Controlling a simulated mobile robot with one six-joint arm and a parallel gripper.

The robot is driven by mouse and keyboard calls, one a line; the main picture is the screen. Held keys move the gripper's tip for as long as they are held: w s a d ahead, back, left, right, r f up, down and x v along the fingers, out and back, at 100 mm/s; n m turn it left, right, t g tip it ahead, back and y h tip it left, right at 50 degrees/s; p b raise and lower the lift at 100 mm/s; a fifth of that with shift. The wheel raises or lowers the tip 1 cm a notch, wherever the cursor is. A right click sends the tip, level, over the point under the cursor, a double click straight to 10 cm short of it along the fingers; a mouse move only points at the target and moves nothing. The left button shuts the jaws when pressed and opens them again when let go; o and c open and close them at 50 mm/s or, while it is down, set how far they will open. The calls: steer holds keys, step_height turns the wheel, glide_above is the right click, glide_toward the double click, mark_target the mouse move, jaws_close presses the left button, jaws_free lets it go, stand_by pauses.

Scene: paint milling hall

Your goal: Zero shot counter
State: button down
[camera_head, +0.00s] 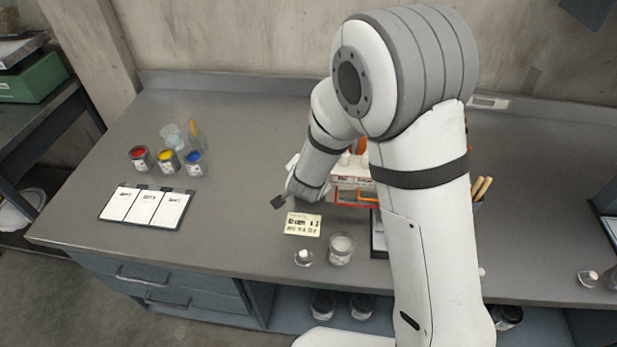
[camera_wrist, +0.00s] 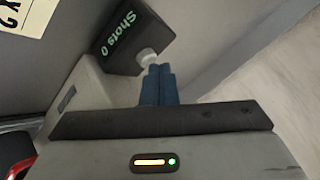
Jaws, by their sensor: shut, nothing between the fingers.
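The counter (camera_wrist: 130,35) is a black box with green text reading "Shots 0" on its face, at the top of the wrist view. A small white round knob or button (camera_wrist: 147,57) sits at its near edge. My gripper (camera_wrist: 157,68) is shut and empty. Its blue fingertips are right at the white button and partly cover it; I cannot tell whether they touch. In the head view my arm reaches down to the bench middle. A small dark piece (camera_head: 279,202) beside my wrist is probably the counter, but it is too small to read.
A printed card (camera_head: 302,224) lies near the wrist, with a glass jar (camera_head: 341,248) and a small white-topped item (camera_head: 303,257) in front. Red, yellow and blue paint cans (camera_head: 168,161) and a three-sheet board (camera_head: 147,207) stand left. A red-and-white rack (camera_head: 352,183) is partly hidden behind my arm.

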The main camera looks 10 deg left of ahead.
steer(key=shift+r, duration=0.55)
steer(key=shift+p, duration=0.3)
step_height(320, 180, up, 5)
steer(key=p, duration=0.4)
stand_by(0.4)
